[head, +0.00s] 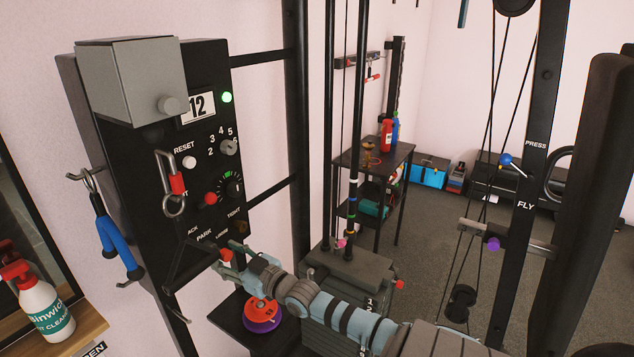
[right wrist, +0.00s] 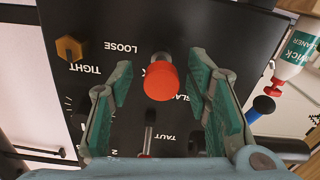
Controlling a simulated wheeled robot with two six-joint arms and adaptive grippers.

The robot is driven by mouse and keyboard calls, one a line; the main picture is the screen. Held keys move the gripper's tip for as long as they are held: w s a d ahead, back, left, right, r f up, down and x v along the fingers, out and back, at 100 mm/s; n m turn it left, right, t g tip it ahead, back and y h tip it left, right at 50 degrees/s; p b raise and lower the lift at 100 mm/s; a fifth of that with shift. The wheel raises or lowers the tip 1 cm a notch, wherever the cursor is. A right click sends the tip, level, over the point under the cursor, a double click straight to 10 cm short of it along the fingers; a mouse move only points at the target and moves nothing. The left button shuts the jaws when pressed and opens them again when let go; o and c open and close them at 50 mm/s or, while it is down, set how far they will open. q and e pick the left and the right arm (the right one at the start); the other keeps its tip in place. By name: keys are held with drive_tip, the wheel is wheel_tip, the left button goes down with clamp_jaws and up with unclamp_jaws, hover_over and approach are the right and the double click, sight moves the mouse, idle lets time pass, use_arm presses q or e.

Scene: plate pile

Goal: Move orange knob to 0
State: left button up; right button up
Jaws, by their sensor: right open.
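The black control panel (head: 205,150) stands at the left of the head view. An orange-red knob (right wrist: 161,81) sits between my open right gripper's fingers (right wrist: 163,88) in the right wrist view, with a gap on both sides. In the head view a red tip (head: 226,254) shows between the fingertips of my right gripper (head: 229,256). An orange-brown hexagonal knob (right wrist: 70,49) lies left of the fingers, beside TIGHT and LOOSE; it shows dimly in the head view (head: 239,228). I cannot read a 0 mark. My left gripper is not in view.
A black dial (head: 230,187), a red knob (head: 211,199) and a grey numbered knob (head: 228,147) share the panel. Blue-handled grips (head: 116,245) hang at its left. A spray bottle (head: 45,305) stands on a wooden ledge. A weight stack (head: 350,265) is right of the panel.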

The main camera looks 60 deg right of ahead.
sight(228, 254)
drive_tip(key=s+p, duration=0.1)
drive_tip(key=s, duration=0.1)
drive_tip(key=s+p, duration=0.1)
drive_tip(key=p, duration=0.1)
drive_tip(key=s+r+p, duration=0.1)
drive_tip(key=s+p, duration=0.1)
drive_tip(key=shift+s+a, duration=0.15)
drive_tip(key=shift+s, duration=0.15)
drive_tip(key=s, duration=0.8)
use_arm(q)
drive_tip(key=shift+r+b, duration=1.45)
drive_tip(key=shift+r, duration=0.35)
use_arm(e)
drive_tip(key=s+a+f+g, duration=0.1)
drive_tip(key=s+f+g, duration=0.2)
drive_tip(key=f, duration=0.8)
drive_tip(key=s+a+f+m+g+h, duration=0.1)
drive_tip(key=s+f+g, duration=0.2)
drive_tip(key=s+f, duration=0.4)
drive_tip(key=s+a+f+g, duration=0.1)
drive_tip(key=s+f+g, duration=0.3)
drive_tip(key=f, duration=1.2)
drive_tip(key=shift+s+f+h, duration=0.2)
drive_tip(key=shift+s+h, duration=0.1)
drive_tip(key=shift+s, duration=0.5)
